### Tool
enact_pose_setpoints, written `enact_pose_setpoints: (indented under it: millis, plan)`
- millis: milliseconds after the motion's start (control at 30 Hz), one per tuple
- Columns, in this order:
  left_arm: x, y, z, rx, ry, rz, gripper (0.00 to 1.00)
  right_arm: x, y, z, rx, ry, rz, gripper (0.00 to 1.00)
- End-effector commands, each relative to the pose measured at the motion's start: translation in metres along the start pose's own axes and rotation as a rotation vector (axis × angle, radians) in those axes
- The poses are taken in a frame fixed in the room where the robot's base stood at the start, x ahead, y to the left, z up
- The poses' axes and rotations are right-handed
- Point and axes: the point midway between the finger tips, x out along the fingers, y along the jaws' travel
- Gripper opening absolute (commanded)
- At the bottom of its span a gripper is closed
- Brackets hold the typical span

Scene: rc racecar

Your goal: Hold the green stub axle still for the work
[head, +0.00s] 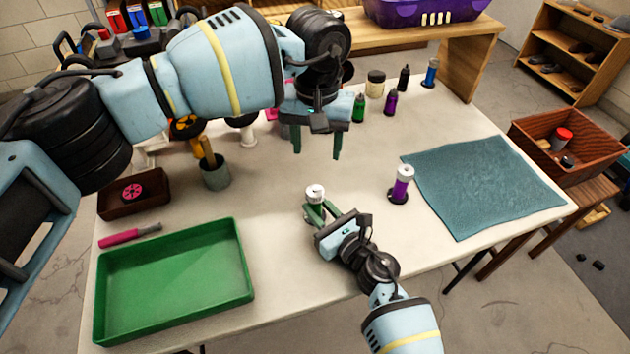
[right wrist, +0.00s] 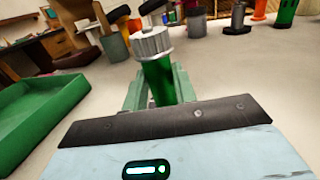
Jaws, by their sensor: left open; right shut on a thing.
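The green stub axle (right wrist: 160,85) stands upright between the fingers of my right gripper (head: 318,212). A silver-white ribbed cap (head: 315,192) sits on top of it. It also shows in the right wrist view (right wrist: 152,44). My right gripper is shut on the axle. The fingers are green too and hide part of the axle in the head view. My left gripper (head: 317,150) is open and empty, pointing down above the table, beyond the axle. A purple stub axle (head: 401,188) with a white top stands on a dark base to the right.
A green tray (head: 240,290) lies at the front left, with a pink-handled tool (head: 122,238) behind it. A grey-green cup (head: 216,178) stands at left. A teal mat (head: 485,185) covers the right side. Small bottles (head: 391,103) stand at the back. The table between tray and axle is clear.

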Motion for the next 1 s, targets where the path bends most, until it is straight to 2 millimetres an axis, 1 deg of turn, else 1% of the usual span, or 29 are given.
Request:
enact_pose_setpoints:
  millis: [100, 1000]
  plan:
    - [0.0001, 0.0015, 0.0001, -0.19, 0.001, 0.001, 0.55, 0.0, 0.0001, -0.0003, 0.0, 0.0, 0.0, 0.03]
    - [-0.0009, 0.0059, 0.0002, -1.697, 0.004, 0.006, 0.55, 0.0, 0.0001, 0.0, 0.0, 0.0, 0.0, 0.03]
